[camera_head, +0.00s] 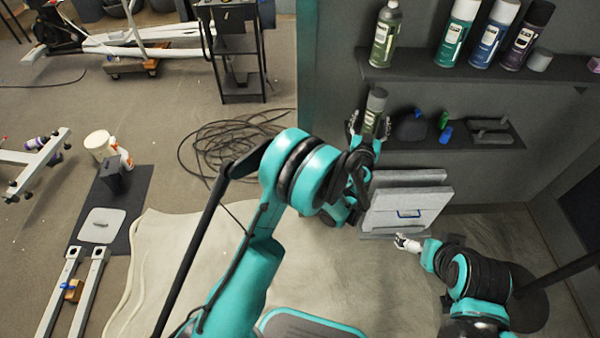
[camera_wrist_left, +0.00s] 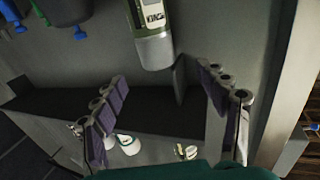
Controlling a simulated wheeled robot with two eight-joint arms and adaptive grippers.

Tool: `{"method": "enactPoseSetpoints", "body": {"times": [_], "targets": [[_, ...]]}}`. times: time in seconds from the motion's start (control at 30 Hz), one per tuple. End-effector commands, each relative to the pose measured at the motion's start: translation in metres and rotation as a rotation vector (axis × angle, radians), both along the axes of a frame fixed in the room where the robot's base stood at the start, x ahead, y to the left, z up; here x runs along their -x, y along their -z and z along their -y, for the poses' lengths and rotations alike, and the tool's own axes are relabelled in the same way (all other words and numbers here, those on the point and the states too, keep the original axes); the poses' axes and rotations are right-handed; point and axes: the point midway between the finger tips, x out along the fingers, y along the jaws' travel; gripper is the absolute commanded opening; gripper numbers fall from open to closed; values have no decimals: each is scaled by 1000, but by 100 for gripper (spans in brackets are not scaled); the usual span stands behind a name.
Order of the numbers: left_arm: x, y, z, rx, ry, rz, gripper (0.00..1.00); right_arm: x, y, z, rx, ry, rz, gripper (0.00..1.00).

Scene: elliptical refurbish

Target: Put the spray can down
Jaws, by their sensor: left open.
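The spray can (camera_head: 372,119), olive-grey with a pale label and a grey cap, stands upright at the left end of the lower wall shelf (camera_head: 452,135). My left gripper (camera_head: 369,124) is open at the can, with a finger to either side in the head view. The left wrist view looks upside down. There the can (camera_wrist_left: 148,25) hangs cap-down at the top, and the two spread fingers (camera_wrist_left: 165,100) are apart from it. The can's base is hidden. My right gripper (camera_head: 405,243) is low at the right, far from the can, too small to read.
The upper shelf (camera_head: 455,72) holds several cans just above. Right of the can on the lower shelf are a dark cap-like object (camera_head: 411,126), small green and blue bottles (camera_head: 445,132) and a dark tool (camera_head: 491,130). Grey cases (camera_head: 405,208) stand below.

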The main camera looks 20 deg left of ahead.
Motion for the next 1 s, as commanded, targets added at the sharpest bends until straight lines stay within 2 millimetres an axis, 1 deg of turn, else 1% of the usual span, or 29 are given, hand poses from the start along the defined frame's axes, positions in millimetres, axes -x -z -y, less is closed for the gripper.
{"method": "enactPoseSetpoints", "body": {"times": [0.07, 0.17, 0.2, 0.27, 0.3, 0.37, 0.4, 0.47, 0.5, 0.53, 0.57, 0.6, 0.63, 0.67, 0.7, 0.73, 0.77, 0.8, 0.9, 1.0], "targets": [[3, -15, -17, 0, -34, -19, 73, 0, 0, 0, 0, 0, 0, 100], [14, -42, -52, -8, -102, -70, 73, 0, 0, 0, 0, 0, 0, 100], [22, -53, -69, -11, -134, -100, 73, 0, 0, 0, 0, 0, 0, 100], [37, -68, -95, -17, -180, -152, 73, 0, 0, 0, 0, 0, 0, 100], [49, -76, -111, -21, -209, -191, 73, 0, 0, 0, 0, 0, 0, 100], [70, -85, -134, -28, -243, -253, 73, 0, 0, 0, 0, 0, 0, 100], [86, -90, -147, -31, -262, -297, 73, 0, 0, 0, 0, 0, 0, 100], [111, -94, -165, -34, -282, -365, 73, 0, 0, 0, 0, 0, 0, 100], [130, -95, -175, -36, -291, -412, 73, 0, 0, 0, 0, 0, 0, 100], [144, -95, -183, -36, -295, -448, 73, 0, 0, 0, 0, 0, 0, 100], [159, -94, -188, -36, -296, -483, 73, 0, 0, 0, 0, 0, 0, 100], [179, -92, -195, -37, -295, -532, 73, 0, 0, 0, 0, 0, 0, 100], [195, -90, -200, -37, -291, -568, 73, 0, 0, 0, 0, 0, 0, 100], [211, -88, -202, -35, -283, -603, 73, 0, 0, 0, 0, 0, 0, 100], [232, -83, -206, -33, -270, -650, 73, 0, 0, 0, 0, 0, 0, 100], [249, -80, -207, -32, -257, -685, 73, 0, 0, 0, 0, 0, 0, 100], [264, -76, -207, -29, -241, -718, 73, 0, 0, 0, 0, 0, 0, 100], [285, -70, -207, -26, -219, -760, 73, 0, 0, 0, 0, 0, 0, 100], [331, -55, -200, -16, -151, -846, 73, 0, 0, 0, 0, 0, 0, 100], [364, -44, -191, -9, -85, -902, 73, 0, 0, 0, 0, 0, 0, 100]]}}
